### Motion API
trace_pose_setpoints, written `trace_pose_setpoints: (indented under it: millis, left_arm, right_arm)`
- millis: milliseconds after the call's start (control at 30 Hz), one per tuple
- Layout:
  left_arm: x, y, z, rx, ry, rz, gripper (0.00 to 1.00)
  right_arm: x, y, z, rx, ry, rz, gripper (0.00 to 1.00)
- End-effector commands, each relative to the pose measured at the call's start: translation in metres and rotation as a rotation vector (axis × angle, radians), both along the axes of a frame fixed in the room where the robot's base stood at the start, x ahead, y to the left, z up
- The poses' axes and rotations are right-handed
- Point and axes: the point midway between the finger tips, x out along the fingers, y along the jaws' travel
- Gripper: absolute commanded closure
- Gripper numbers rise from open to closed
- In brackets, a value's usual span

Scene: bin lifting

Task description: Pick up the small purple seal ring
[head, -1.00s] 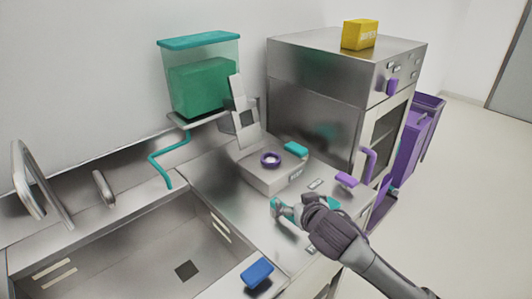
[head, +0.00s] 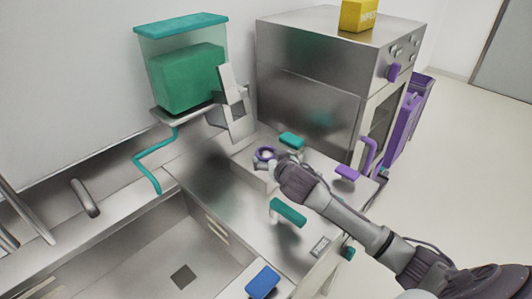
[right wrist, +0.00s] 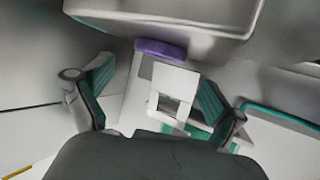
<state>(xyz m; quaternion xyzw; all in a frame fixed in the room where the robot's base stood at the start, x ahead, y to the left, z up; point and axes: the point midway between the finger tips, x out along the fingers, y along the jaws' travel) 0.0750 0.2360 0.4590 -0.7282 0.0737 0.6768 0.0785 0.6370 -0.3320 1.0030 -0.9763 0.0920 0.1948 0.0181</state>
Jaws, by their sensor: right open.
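The small purple seal ring (head: 265,153) lies on the low grey box on the counter, partly hidden by my right gripper. My right gripper (head: 266,163) is open at the ring's near side. In the right wrist view, the ring (right wrist: 160,48) shows as a purple band ahead, between the lines of the two spread teal-lined fingers (right wrist: 156,80). No hold on the ring shows, and the exact gap to it is hard to tell. My left gripper is not in view.
The steel oven (head: 310,105) stands behind right, a green-filled dispenser (head: 185,75) behind left. The sink (head: 150,255) is at front left.

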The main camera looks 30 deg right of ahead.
Motion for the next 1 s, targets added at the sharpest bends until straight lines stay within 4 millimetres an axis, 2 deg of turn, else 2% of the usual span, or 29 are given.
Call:
trace_pose_setpoints:
  millis: [33, 167, 400, 733, 767, 1000]
  left_arm:
    - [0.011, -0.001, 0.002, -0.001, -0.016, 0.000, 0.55]
    - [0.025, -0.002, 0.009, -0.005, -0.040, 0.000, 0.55]
    - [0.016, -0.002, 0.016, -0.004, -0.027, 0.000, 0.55]
    - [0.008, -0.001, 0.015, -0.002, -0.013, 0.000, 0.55]
    - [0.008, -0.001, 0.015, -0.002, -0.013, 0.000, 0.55]
    - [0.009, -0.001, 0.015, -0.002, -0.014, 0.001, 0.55]
  right_arm:
    - [0.002, -0.001, -0.001, 0.000, 0.000, -0.001, 0.05]
    - [0.013, -0.003, -0.004, 0.000, 0.001, -0.002, 0.05]
    - [0.041, -0.009, -0.019, -0.001, 0.001, -0.002, 0.05]
    - [0.047, -0.010, -0.023, 0.000, 0.000, 0.000, 0.05]
    - [0.047, -0.010, -0.023, 0.000, 0.000, 0.000, 0.07]
    - [0.047, -0.010, -0.023, 0.000, 0.000, 0.000, 0.47]
